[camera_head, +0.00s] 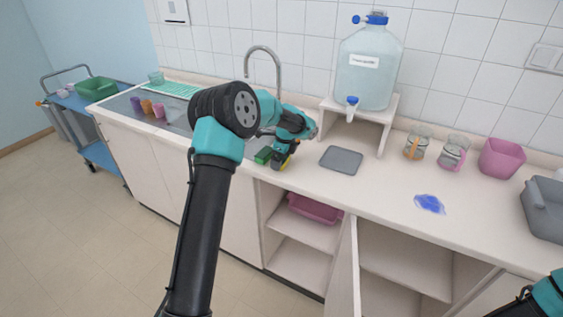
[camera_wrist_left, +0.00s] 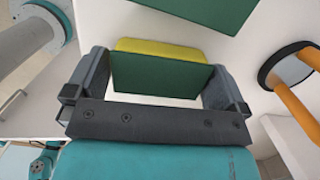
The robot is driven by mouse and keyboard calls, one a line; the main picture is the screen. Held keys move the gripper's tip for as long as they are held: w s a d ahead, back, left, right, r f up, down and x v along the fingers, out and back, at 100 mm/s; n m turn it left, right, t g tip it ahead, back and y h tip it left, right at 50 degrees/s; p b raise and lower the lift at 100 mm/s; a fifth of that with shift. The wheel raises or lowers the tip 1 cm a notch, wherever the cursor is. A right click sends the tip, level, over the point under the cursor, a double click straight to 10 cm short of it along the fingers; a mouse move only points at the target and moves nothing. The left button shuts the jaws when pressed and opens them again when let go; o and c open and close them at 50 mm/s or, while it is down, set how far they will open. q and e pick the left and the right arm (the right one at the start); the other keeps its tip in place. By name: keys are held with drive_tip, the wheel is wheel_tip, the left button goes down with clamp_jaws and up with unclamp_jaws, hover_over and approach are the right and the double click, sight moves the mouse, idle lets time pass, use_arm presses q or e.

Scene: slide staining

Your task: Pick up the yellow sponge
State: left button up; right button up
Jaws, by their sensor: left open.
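The yellow sponge (camera_wrist_left: 158,47) has a dark green side and shows in the left wrist view between the two fingers of my left gripper (camera_wrist_left: 158,88). The fingers stand apart on either side of it, close to its ends. I cannot tell whether they touch it. In the head view my left gripper (camera_head: 281,158) is low over the counter's front edge near the sink, with a bit of yellow at its fingers. My right gripper is out of view; only part of my right arm shows at the lower right corner.
A second green block (camera_head: 263,155) lies just left of the gripper. A grey tray (camera_head: 341,160) lies to the right. A water jug (camera_head: 368,75) stands on a white stand (camera_head: 389,122) behind. Beakers, a pink bin (camera_head: 501,158) and a blue patch (camera_head: 430,204) are farther right. A cabinet door stands open below.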

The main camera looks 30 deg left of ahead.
use_arm(q)
drive_tip(key=shift+c, duration=0.3)
drive_tip(key=c, duration=0.6)
drive_tip(key=shift+o, duration=0.2)
drive_tip(key=shift+r, duration=1.65)
drive_tip(key=shift+s+d+r, duration=0.1)
drive_tip(key=shift+s+d, duration=0.05)
drive_tip(key=shift+s, duration=0.05)
drive_tip(key=s+d+r, duration=0.1)
drive_tip(key=s+d, duration=0.7)
drive_tip(key=s, duration=0.5)
drive_tip(key=shift+s+r, duration=0.15)
drive_tip(key=shift+r, duration=0.05)
